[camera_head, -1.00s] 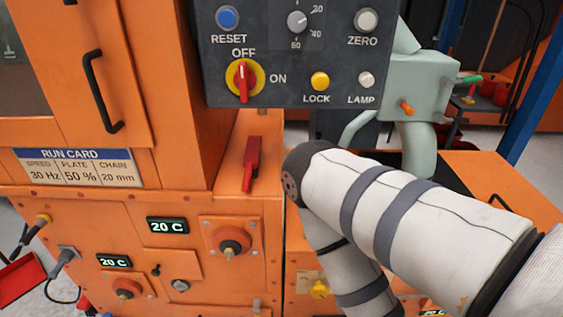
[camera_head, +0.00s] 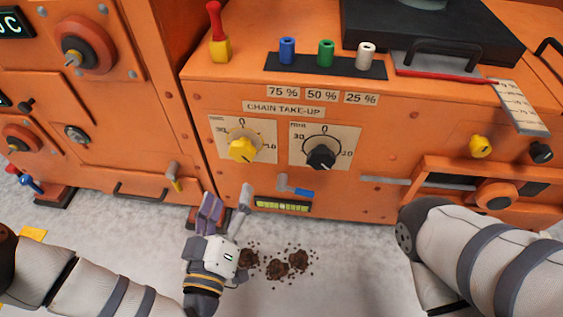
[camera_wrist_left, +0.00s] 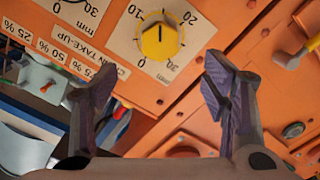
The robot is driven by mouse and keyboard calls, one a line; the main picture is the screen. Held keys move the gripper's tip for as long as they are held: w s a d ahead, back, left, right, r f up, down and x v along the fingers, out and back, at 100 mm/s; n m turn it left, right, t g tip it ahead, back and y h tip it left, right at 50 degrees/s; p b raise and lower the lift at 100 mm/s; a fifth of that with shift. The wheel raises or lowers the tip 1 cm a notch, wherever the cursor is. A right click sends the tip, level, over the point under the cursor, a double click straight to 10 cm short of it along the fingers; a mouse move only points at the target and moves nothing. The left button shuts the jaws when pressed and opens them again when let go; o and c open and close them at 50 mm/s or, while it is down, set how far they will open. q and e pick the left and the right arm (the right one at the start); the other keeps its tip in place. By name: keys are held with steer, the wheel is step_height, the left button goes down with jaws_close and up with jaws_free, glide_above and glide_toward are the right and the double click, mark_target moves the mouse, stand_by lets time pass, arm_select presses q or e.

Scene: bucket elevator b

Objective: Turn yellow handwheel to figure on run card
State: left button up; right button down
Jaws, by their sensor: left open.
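The yellow handwheel (camera_head: 242,150) sits on a white dial plate under the CHAIN TAKE-UP label (camera_head: 283,109), left of a black knob (camera_head: 320,157). It also shows in the left wrist view (camera_wrist_left: 159,41), above and between the fingers, on a scale marked in mm. Its exact setting is too small to tell. My left gripper (camera_head: 227,203) is open and empty, below the handwheel and apart from it; its spread fingers frame the lower part of the wrist view (camera_wrist_left: 158,85). The run card is out of view. My right gripper is not in view.
A small grey lever with a blue tip (camera_head: 296,188) and a green level strip (camera_head: 283,206) sit below the dials. Blue, green and white cylinders stand in a black rack (camera_head: 325,66) above. Dark spilled material (camera_head: 288,265) lies on the floor.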

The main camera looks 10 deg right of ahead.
mark_target(240, 154)
arm_select(q)
steer(key=b+x, duration=0.1)
steer(key=x, duration=0.2)
steer(key=b+x, duration=0.2)
steer(key=x, duration=0.2)
steer(key=b+x, duration=0.1)
steer(key=x, duration=0.3)
steer(key=shift+w+a+r, duration=0.1)
steer(key=shift+w+a, duration=0.1)
steer(key=shift+w, duration=0.1)
steer(key=shift+w+d+r+b, duration=0.2)
steer(key=shift+w+b, duration=0.1)
steer(key=shift+w, duration=0.15)
steer(key=c, duration=1.1)
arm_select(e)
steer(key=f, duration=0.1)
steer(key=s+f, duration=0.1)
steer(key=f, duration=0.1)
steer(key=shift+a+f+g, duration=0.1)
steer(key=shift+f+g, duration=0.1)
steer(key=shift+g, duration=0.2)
